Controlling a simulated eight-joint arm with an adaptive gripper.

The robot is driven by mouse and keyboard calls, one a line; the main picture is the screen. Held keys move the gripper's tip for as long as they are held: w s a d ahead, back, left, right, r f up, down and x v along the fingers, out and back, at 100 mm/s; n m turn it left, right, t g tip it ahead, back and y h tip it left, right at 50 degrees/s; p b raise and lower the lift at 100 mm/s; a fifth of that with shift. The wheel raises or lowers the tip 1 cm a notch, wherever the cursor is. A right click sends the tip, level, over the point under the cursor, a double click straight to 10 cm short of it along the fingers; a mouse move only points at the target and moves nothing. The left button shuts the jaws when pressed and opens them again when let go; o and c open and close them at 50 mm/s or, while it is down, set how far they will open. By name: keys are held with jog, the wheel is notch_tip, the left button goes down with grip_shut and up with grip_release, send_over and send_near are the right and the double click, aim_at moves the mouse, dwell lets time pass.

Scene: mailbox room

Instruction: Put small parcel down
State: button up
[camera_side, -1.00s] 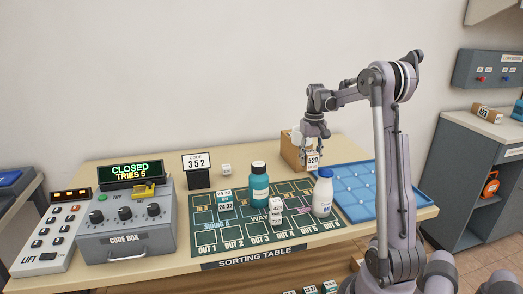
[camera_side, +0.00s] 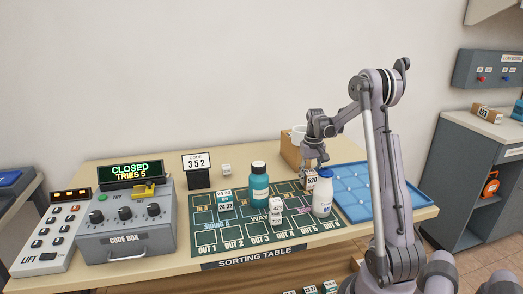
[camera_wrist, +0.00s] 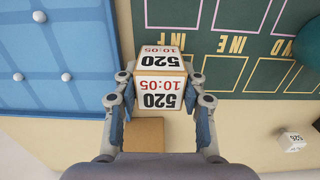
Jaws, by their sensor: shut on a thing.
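The small parcel is a box labelled 520 in the side view (camera_side: 312,180). In the wrist view the parcel (camera_wrist: 160,88) shows 520 and 10:05 on two faces. My gripper (camera_side: 314,163) is shut on it, with one finger on each side, also clear in the wrist view (camera_wrist: 160,98). The parcel is low, close to the table top near the back right of the green sorting mat (camera_side: 215,243). I cannot tell whether its underside touches the surface. The white bottle (camera_side: 323,197) stands in front of it and partly covers it in the side view.
A blue tray (camera_side: 385,208) lies right of the mat. A cardboard box (camera_side: 290,151) stands behind my gripper. A teal bottle (camera_side: 259,188) and several labelled parcels stand on the mat. A small white cube (camera_side: 227,169) sits behind it. The code box (camera_side: 125,228) is far left.

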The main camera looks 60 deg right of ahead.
aim_at(309, 172)
jog(key=shift+f, duration=0.1)
jog(key=o, duration=1.2)
notch_tip(309, 172, up, 12)
jog(key=shift+f, duration=0.1)
jog(key=w+a+r+n+t+h, duration=0.1)
jog(key=w+a+r+n, duration=0.1)
jog(key=a, duration=0.8)
jog(key=w+a+r+n+t+h, duration=0.1)
jog(key=w+a+r+n+t, duration=0.15)
jog(key=a, duration=0.75)
jog(key=s+a+f+n+t, duration=0.1)
jog(key=a, duration=0.5)
jog(key=s+a+f+n+t+y, duration=0.1)
jog(key=s+a+f+n, duration=0.1)
jog(key=a, duration=0.4)
jog(key=s+a+f+n+t+y, duration=0.1)
jog(key=s+a+f, duration=0.1)
jog(key=a, duration=0.5)
jog(key=shift+a+f+n+t, duration=0.1)
jog(key=shift+f+n+t, duration=0.15)
jog(key=shift+t, duration=0.1)
